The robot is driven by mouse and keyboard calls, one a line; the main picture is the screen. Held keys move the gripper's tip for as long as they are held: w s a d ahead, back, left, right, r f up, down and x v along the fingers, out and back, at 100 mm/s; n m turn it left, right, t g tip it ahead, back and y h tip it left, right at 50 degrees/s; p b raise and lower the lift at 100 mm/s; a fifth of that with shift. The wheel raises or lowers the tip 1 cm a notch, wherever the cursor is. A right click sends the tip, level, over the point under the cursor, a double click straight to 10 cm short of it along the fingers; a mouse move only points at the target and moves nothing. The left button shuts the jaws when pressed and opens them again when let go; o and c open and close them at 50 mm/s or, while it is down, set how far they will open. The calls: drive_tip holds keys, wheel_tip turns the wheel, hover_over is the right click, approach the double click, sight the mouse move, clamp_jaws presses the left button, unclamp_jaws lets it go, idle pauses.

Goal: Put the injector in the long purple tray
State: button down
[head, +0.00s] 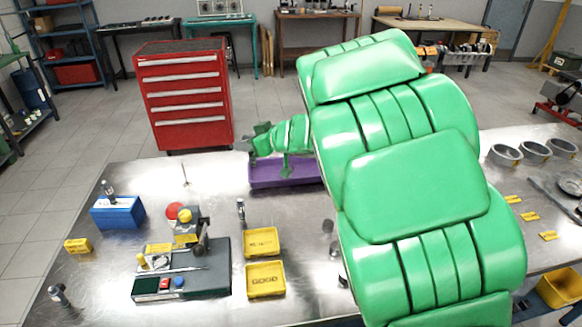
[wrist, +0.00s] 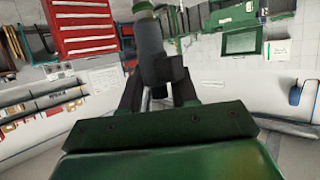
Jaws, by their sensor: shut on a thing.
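The long purple tray (head: 278,182) lies on the far side of the steel bench, partly hidden behind my green arm. My gripper (head: 262,143) is over the tray's left part. In the wrist view my gripper (wrist: 157,92) is shut on the injector (wrist: 151,45), a dark grey cylinder with a pale green end, held between the dark fingers. In the head view the held injector cannot be told clearly from the gripper, and the gap to the tray is hard to judge.
A blue block (head: 118,212), a dark green fixture (head: 180,270) and two yellow trays (head: 262,242) (head: 266,279) stand on the bench. A small upright metal part (head: 240,209) stands near them. Grey rings (head: 505,155) lie at right. A red tool cabinet (head: 183,95) stands beyond the bench.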

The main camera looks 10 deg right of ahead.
drive_tip(key=s+d, duration=0.1)
drive_tip(key=d, duration=1.1)
drive_tip(key=shift+n+g+y, duration=0.3)
drive_tip(key=shift+n+g, duration=0.1)
drive_tip(key=shift+w+d+f, duration=0.2)
drive_tip(key=shift+w+f, duration=2.05)
drive_tip(key=shift+f, duration=0.05)
drive_tip(key=shift+w+d+f, duration=0.15)
drive_tip(key=shift+w+f, duration=2.15)
drive_tip(key=shift+w+d+f, duration=0.2)
drive_tip(key=shift+w+f, duration=2.05)
drive_tip(key=shift+f, duration=0.05)
drive_tip(key=shift+f, duration=0.15)
drive_tip(key=c, duration=0.9)
unclamp_jaws()
drive_tip(key=shift+o, duration=0.2)
